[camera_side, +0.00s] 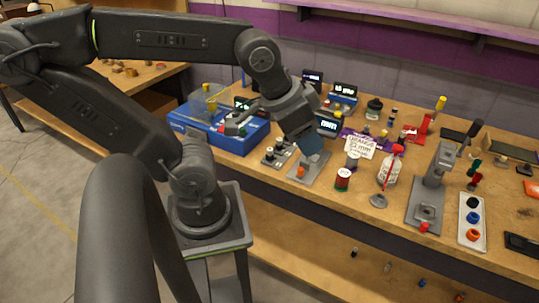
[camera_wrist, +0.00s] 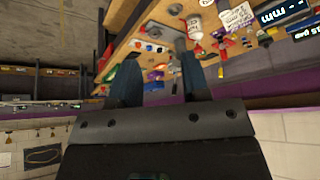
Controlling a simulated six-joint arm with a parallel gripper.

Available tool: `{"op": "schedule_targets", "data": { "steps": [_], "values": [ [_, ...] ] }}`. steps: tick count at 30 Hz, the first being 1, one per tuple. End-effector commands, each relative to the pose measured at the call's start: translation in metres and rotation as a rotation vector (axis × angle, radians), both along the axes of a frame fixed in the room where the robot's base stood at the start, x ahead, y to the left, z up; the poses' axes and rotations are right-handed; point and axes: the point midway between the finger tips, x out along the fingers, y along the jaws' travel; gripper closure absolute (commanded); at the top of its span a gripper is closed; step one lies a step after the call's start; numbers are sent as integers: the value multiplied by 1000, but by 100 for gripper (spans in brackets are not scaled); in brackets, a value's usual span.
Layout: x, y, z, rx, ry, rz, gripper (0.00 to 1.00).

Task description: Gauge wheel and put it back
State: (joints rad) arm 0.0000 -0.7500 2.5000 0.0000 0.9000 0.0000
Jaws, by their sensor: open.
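My gripper (camera_side: 314,160) hangs over the workbench, its dark blue fingers just above a grey plate (camera_side: 313,169). In the wrist view my gripper (camera_wrist: 160,75) has its two fingers apart with nothing held between them. A small orange piece (camera_side: 300,172) is on that plate, next to the fingers; I cannot tell if it is a wheel. A white tray (camera_side: 462,236) at the right holds a black wheel (camera_side: 473,202), a blue wheel (camera_side: 473,217) and an orange wheel (camera_side: 473,234). A dark display (camera_side: 328,124) with lit digits stands behind my gripper.
A handwritten card (camera_side: 359,146) reads roughly "ORANGE 54 mm".

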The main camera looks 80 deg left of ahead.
Motion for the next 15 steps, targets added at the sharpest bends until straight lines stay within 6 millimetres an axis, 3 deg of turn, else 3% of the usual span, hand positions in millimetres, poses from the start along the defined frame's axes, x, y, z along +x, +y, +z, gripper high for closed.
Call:
{"op": "schedule_targets", "data": {
  "steps": [10, 15],
  "values": [
    [1, 2, -1, -2, 5, 21, 50],
    [17, 35, -16, -20, 54, 282, 50]
  ]
}}
